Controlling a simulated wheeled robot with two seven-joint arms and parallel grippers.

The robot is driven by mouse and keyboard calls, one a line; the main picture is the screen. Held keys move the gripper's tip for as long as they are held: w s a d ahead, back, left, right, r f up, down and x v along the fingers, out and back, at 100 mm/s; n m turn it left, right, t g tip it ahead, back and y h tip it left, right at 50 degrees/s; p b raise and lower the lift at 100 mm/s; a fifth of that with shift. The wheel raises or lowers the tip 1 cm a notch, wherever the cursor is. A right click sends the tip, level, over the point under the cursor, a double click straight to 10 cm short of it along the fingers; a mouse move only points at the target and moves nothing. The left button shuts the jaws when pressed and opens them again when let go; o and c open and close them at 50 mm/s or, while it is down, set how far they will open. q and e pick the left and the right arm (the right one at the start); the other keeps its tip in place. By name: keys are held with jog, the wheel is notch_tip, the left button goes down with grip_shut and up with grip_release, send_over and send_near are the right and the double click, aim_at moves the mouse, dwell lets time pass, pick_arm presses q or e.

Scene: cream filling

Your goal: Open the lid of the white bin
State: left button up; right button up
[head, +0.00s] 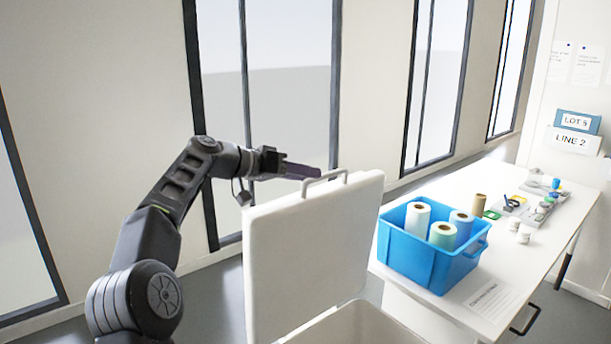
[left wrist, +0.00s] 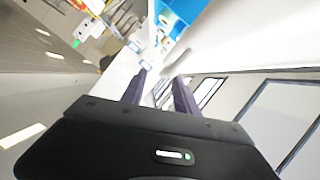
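The white bin (head: 358,325) stands at the bottom centre of the head view, its lower part cut off by the frame. Its white lid (head: 315,250) stands upright, raised off the bin's opening. A handle (head: 326,184) shows at the lid's top edge. My left gripper (head: 302,170) is at the top of the lid, close to the handle and level with it. In the left wrist view its two dark fingers (left wrist: 161,88) are apart with nothing clearly between them. Whether a finger touches the handle or lid I cannot tell. My right gripper is not in view.
A white table (head: 395,258) stands right of the bin. On it are a blue crate (head: 415,258) with several rolls, a brown roll (head: 478,204), a paper sheet (head: 492,300) and small items at the back. A windowed wall runs behind my left arm.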

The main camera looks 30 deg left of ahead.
pick_arm(q)
jog(key=shift+b+v, duration=0.6)
jog(key=shift+v, duration=3.8)
jog(key=shift+f, duration=0.1)
jog(key=shift+c, duration=0.2)
